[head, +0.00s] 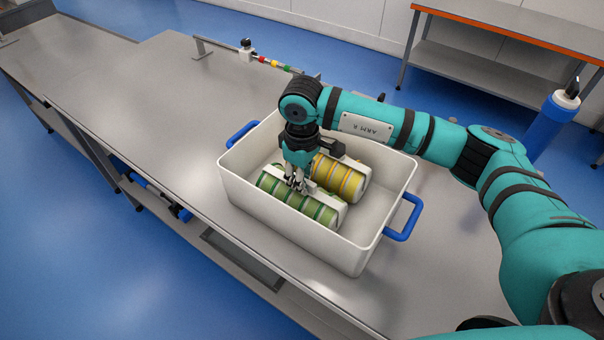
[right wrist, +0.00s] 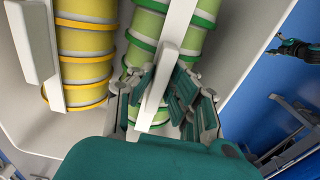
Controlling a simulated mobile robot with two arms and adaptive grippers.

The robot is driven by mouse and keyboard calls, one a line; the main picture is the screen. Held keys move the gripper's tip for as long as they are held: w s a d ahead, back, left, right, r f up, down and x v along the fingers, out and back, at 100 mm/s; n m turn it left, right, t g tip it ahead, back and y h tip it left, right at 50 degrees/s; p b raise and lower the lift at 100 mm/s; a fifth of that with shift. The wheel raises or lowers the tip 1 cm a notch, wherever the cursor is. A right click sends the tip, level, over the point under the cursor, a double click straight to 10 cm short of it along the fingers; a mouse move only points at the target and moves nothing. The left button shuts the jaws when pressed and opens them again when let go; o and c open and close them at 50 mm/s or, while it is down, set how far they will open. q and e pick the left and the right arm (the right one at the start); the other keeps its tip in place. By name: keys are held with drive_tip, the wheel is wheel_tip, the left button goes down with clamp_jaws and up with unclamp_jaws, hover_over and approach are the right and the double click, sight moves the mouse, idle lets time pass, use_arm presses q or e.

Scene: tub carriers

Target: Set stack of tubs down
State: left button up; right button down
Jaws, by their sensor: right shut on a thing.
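The green-banded stack of tubs (head: 270,185) lies on its side inside a white crate (head: 300,225), along its near left wall. A white carrier bar (right wrist: 172,45) runs along the stack. My right gripper (head: 296,183) reaches down into the crate and is shut on this bar, its fingers on either side of it in the right wrist view (right wrist: 165,100). I cannot tell whether the stack touches the crate floor. A yellow-banded stack (head: 340,178) with its own white bar lies beside it. My left gripper is not in view.
The crate has blue handles (head: 405,218) and stands on a grey metal table (head: 150,95). The table is bare to the left. A rail with coloured pieces (head: 270,62) is at its back edge. An orange-edged bench (head: 500,25) stands behind.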

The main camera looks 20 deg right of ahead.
drive_tip(key=shift+w+r, duration=0.1)
drive_tip(key=c, duration=1.3)
unclamp_jaws()
drive_tip(key=shift+s, duration=0.2)
drive_tip(key=shift+w+r, duration=0.1)
drive_tip(key=shift+r, duration=0.05)
wheel_tip(320, 180, up, 12)
drive_tip(key=b, duration=0.5)
drive_tip(key=shift+f, duration=0.2)
